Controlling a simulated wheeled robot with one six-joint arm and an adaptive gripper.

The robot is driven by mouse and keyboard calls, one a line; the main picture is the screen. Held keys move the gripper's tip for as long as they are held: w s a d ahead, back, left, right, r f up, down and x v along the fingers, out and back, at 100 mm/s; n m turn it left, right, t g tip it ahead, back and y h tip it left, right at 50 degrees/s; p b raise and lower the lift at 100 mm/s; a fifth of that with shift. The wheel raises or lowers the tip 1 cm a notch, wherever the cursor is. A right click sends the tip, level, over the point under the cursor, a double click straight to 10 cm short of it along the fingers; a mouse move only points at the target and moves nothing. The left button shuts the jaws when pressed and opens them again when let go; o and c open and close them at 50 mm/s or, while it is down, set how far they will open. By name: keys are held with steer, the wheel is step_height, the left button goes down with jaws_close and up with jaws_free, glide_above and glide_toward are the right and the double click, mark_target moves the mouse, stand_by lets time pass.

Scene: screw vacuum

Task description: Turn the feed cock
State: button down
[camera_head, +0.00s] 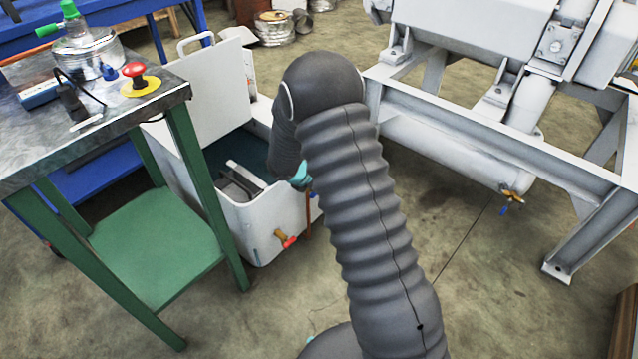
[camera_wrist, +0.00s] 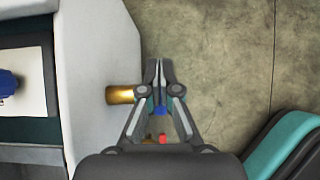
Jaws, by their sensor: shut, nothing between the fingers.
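A white tank (camera_head: 262,222) stands on the floor beside the green-legged table in the head view. A brass cock with a red handle (camera_head: 287,241) sticks out low on its front. In the wrist view the tank's white wall (camera_wrist: 95,70) is at left, with a brass stub (camera_wrist: 120,95) pointing right from it. A blue handle (camera_wrist: 160,108) shows between my gripper's fingers, and a small red piece (camera_wrist: 163,139) lies below it. My gripper (camera_wrist: 159,68) is shut and empty, just right of the stub. I cannot tell whether it touches the blue handle. The arm hides the gripper in the head view.
A workbench (camera_head: 60,150) with a red button (camera_head: 134,70) stands at left. A white machine frame (camera_head: 470,130) stands at right, with another brass cock with a blue handle (camera_head: 509,197) on its pipe. Bare concrete floor (camera_head: 470,290) is free at right front.

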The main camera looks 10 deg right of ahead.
stand_by(0.4)
steer(key=shift+r+p, duration=0.85)
steer(key=shift+r, duration=0.35)
step_height(320, 180, up, 13)
steer(key=p, duration=0.1)
steer(key=shift+a+p, duration=0.15)
steer(key=shift+p, duration=0.2)
